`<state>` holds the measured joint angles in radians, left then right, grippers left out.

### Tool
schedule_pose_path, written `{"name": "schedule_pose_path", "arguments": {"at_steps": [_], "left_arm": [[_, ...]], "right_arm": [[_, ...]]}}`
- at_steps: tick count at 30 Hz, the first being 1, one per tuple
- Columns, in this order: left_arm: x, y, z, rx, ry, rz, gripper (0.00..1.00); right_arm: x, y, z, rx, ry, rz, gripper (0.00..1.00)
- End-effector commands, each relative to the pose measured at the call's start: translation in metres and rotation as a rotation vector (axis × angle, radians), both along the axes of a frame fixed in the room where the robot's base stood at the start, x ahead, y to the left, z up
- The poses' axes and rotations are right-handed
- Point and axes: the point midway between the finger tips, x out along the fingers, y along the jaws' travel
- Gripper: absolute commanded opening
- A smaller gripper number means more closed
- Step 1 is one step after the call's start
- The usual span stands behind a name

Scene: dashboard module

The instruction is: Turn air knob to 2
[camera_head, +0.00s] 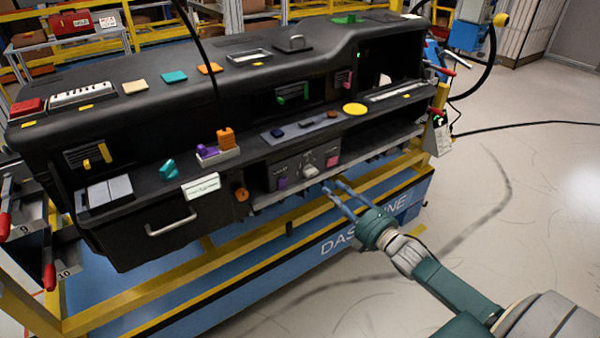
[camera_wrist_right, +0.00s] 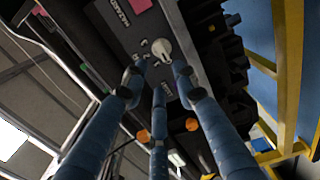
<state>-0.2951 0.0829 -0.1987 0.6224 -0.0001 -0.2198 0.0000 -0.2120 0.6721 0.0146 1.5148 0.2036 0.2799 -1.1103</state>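The air knob (camera_head: 310,171) is a pale round knob on the grey control panel (camera_head: 291,172) low in the middle of the dashboard's front. My right gripper (camera_head: 333,187) points at the panel from the lower right. Its blue fingers are spread apart with nothing between them, and they also show in the right wrist view (camera_wrist_right: 158,74). I cannot tell whether a fingertip touches the knob. My left gripper is not in view.
A purple button (camera_head: 282,183) and a pink button (camera_head: 333,160) flank the knob. An orange knob (camera_head: 241,194) is further left, beside a drawer handle (camera_head: 171,224). A yellow frame rail (camera_head: 275,222) runs below the dashboard.

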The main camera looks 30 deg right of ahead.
Motion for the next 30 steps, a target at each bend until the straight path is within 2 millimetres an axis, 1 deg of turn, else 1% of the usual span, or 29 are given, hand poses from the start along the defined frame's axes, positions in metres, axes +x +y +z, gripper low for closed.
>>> {"name": "schedule_pose_path", "arguments": {"at_steps": [5, 9, 15, 21, 30], "left_arm": [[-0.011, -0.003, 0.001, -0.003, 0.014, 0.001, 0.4], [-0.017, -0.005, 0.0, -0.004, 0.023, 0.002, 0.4], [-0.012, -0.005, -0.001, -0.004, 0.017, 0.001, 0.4], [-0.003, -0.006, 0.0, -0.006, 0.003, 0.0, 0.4], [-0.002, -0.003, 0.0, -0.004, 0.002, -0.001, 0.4]], "right_arm": [[0.026, 0.001, 0.002, 0.0, -0.003, -0.001, 0.29], [0.054, 0.003, 0.002, 0.001, -0.002, -0.002, 0.29], [0.085, 0.006, 0.0, 0.001, 0.0, -0.002, 0.29], [0.101, 0.007, -0.001, 0.003, 0.003, -0.001, 0.29], [0.103, 0.008, -0.001, 0.003, 0.003, -0.002, 0.29]]}}
